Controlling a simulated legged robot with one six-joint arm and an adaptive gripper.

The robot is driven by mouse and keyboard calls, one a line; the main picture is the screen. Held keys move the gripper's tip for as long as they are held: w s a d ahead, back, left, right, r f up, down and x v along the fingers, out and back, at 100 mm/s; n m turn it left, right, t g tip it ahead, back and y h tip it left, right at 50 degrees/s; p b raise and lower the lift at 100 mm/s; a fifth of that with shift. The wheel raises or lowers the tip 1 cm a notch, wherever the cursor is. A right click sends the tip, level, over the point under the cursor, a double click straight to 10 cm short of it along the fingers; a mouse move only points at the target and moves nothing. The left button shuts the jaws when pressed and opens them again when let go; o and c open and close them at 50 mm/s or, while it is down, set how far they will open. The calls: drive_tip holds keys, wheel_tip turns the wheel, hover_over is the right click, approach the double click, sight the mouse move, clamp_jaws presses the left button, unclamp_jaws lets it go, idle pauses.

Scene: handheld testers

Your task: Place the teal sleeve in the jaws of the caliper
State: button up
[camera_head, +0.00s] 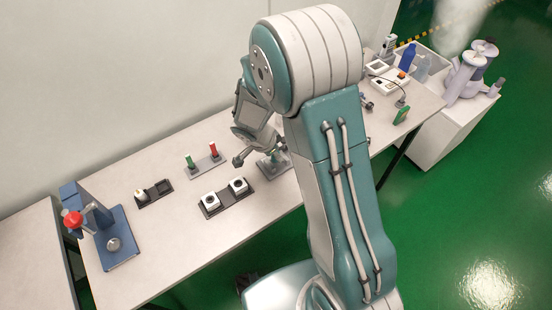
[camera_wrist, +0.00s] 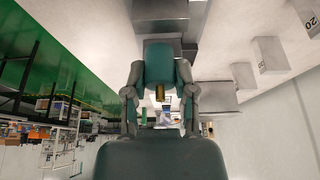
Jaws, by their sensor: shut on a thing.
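The teal sleeve (camera_wrist: 160,62) shows in the wrist view as a short cylinder between the two fingers of my gripper (camera_wrist: 160,80). The fingers are shut on its sides. A brass-coloured pin (camera_wrist: 160,92) shows at its near end. A grey metal block (camera_wrist: 168,12), perhaps part of the caliper or its stand, lies just past the sleeve; I cannot tell whether they touch. In the head view my gripper (camera_head: 262,152) is low over a grey stand (camera_head: 273,168) near the middle of the table. My arm hides much there, and the caliper jaws are not clear.
On the table (camera_head: 165,240) stand a plate with green and red plugs (camera_head: 205,164), a dark tray with two white blocks (camera_head: 224,199), a small dark tray (camera_head: 153,194) and a blue press (camera_head: 105,232). A white box with a red button (camera_head: 390,82) stands right.

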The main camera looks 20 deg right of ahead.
sight(276, 160)
drive_tip(key=shift+w+d+f, duration=0.15)
drive_tip(key=shift+f, duration=1.65)
drive_tip(key=o, duration=0.9)
drive_tip(key=v, duration=1.2)
drive_tip(key=s+d+r+n+t+y, duration=0.1)
drive_tip(key=s+r+n, duration=0.3)
drive_tip(key=s+r, duration=0.2)
drive_tip(key=s+d+r+n+t+y, duration=0.1)
drive_tip(key=s+d+r+n+y, duration=0.1)
drive_tip(key=s+r+n, duration=0.3)
drive_tip(key=s+d+r+n+t+y, duration=0.1)
drive_tip(key=s+r+n+t, duration=0.1)
drive_tip(key=s+r+n, duration=0.3)
drive_tip(key=shift+s+d+f+v, duration=0.1)
drive_tip(key=shift+s+v, duration=0.05)
drive_tip(key=shift+v, duration=0.75)
drive_tip(key=shift+s+d+f+v, duration=0.1)
drive_tip(key=shift+s+v, duration=0.1)
drive_tip(key=shift+v, duration=0.7)
drive_tip(key=shift+s+d+f+v, duration=0.1)
drive_tip(key=shift+s+d+v, duration=0.05)
drive_tip(key=shift+v, duration=0.75)
